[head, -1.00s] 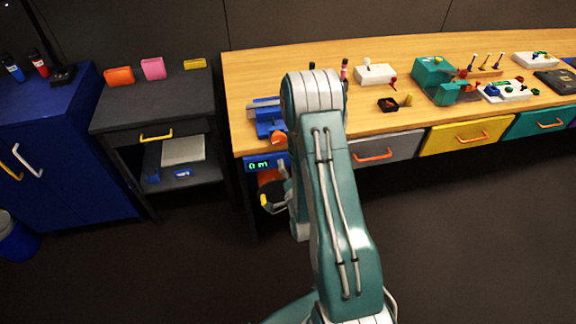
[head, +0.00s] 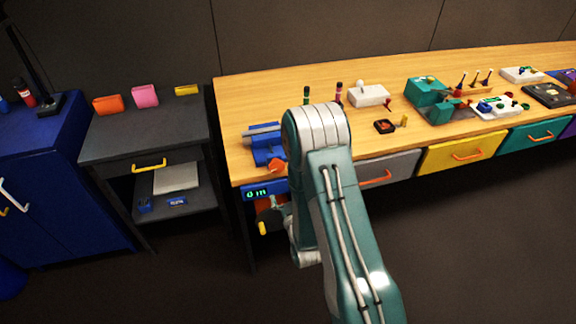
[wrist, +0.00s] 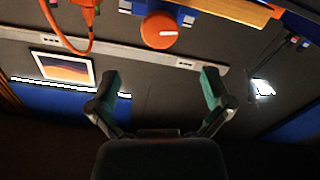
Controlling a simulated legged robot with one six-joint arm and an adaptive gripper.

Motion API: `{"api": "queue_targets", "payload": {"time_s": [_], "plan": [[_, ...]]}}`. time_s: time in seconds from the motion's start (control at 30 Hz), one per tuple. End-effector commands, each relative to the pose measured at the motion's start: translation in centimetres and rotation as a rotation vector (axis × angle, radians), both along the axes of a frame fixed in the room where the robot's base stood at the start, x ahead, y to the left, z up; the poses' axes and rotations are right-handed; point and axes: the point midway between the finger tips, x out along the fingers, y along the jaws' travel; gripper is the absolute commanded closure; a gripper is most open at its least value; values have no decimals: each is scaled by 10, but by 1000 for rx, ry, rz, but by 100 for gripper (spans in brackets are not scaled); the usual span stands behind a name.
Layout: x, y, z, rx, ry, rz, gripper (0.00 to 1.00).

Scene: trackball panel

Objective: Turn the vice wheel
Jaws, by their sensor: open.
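The blue vice (head: 264,143) sits at the left front corner of the wooden bench. Its orange wheel (head: 277,165) shows at the front edge, partly behind my arm. In the wrist view a round orange wheel (wrist: 160,30) with a white mark is at the top centre, apparently the vice wheel. My gripper (wrist: 160,90) is open and empty, its two dark green fingers spread wide below the wheel in the picture and not touching it. In the head view my arm hides most of the gripper, which is low in front of the bench.
The bench edge (wrist: 235,10) crosses the wrist view's top right. An orange cable (wrist: 82,35) hangs at its top left. A blue display box (head: 262,192) is under the bench corner. A dark grey shelf unit (head: 150,130) stands left of the bench, with a gap between.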

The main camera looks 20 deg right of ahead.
Motion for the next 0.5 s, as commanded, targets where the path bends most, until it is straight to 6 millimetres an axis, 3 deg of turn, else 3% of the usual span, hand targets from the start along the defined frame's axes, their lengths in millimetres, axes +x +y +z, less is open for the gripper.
{"api": "queue_targets", "payload": {"time_s": [0.5], "plan": [[85, -1, 1, 3, -3, -1, 0]]}}
